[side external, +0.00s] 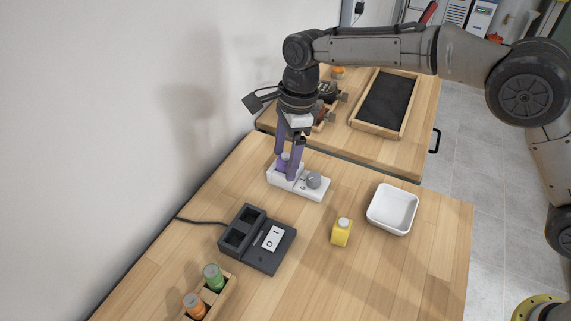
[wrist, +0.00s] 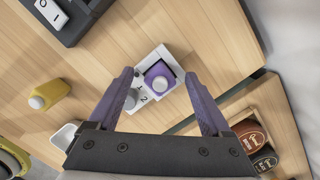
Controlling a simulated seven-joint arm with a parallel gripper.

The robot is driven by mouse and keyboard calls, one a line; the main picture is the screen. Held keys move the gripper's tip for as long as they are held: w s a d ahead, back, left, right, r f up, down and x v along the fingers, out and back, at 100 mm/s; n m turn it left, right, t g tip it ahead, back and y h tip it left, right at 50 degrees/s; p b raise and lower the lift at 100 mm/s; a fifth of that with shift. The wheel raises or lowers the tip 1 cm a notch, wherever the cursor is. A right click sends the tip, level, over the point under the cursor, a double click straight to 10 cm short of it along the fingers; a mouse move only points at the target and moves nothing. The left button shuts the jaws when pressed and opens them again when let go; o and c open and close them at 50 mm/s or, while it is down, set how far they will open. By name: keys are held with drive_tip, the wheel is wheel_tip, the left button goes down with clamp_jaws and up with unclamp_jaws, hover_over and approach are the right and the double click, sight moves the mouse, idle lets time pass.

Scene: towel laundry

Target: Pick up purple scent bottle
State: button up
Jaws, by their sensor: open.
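The purple scent bottle (wrist: 160,77) has a pale cap and stands in the white holder (wrist: 178,52). In the side external view the purple bottle (side external: 284,160) shows only in part behind my fingers, at the left end of the white holder (side external: 313,194). My gripper (side external: 286,172) has purple fingers, points down over the holder and is open. In the wrist view the bottle appears between the fingertips of my gripper (wrist: 158,76). I cannot tell whether the fingers touch it. A grey knob (side external: 314,179) sits on the holder beside it.
A black switch box (side external: 257,239) with a cable is in front. Green and orange bottles (side external: 212,277) sit in a wooden rack. A wooden-framed black tray (side external: 386,100) lies behind.

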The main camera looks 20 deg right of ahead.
drive_tip(key=c, duration=1.3)
clamp_jaws()
drive_tip(key=shift+r, duration=0.1)
